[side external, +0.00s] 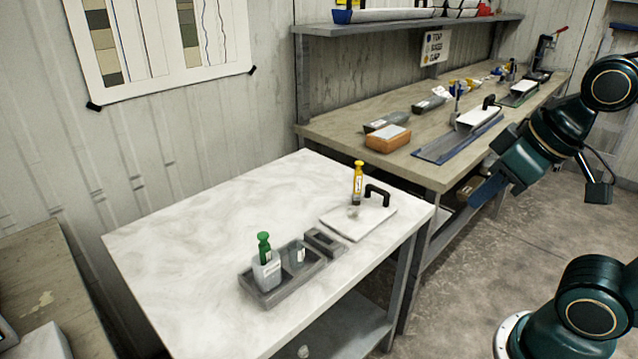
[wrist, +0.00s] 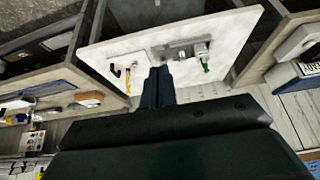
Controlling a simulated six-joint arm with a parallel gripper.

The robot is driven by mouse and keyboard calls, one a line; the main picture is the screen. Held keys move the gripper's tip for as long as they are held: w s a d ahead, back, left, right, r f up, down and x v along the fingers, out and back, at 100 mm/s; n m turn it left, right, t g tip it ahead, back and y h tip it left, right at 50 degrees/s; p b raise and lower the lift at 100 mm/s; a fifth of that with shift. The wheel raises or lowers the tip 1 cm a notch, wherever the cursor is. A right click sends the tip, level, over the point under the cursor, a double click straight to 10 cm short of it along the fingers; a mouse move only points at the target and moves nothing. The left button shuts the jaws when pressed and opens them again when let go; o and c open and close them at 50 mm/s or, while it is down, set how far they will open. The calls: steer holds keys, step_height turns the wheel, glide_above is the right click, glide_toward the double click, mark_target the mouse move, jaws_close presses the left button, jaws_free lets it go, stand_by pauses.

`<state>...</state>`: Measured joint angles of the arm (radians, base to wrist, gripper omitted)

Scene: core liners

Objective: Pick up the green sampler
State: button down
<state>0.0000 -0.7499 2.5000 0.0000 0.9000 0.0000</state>
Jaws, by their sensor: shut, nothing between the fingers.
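The green sampler (side external: 264,247) stands upright in a white labelled bottle (side external: 266,271) in the left part of a grey tray on the white-topped table. In the wrist view the green sampler (wrist: 205,64) shows to the right of my fingers. A yellow sampler (side external: 358,182) stands on a white board with a black handle, near the table's right corner. My gripper (wrist: 157,72) is shut and empty. In the side view my gripper (side external: 478,195) is at the right, well away from the table's samplers and beside the long bench.
The grey tray (side external: 277,299) also holds a clear jar, with a small grey block beside it. The long wooden bench (side external: 330,127) behind carries an orange block (side external: 388,139), blue trays and tools, under a shelf (side external: 400,24). The left half of the white tabletop (side external: 190,235) is clear.

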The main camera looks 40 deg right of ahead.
stand_by(0.3)
steer(key=c, duration=1.2)
jaws_free()
steer(key=shift+o, duration=0.2)
steer(key=w+a+r+n+g, duration=0.1)
steer(key=w+a+r+n, duration=0.15)
steer(key=w+n, duration=0.45)
steer(key=w+a+r+n+g, duration=0.1)
steer(key=w+a+n+g, duration=0.15)
steer(key=w, duration=0.95)
steer(key=w+a+f+n+g, duration=0.2)
steer(key=w+a+f+n, duration=0.6)
steer(key=w, duration=0.7)
step_height(320, 180, down, 4)
steer(key=a, duration=0.2)
steer(key=shift+a+r, duration=0.15)
steer(key=shift+a, duration=0.15)
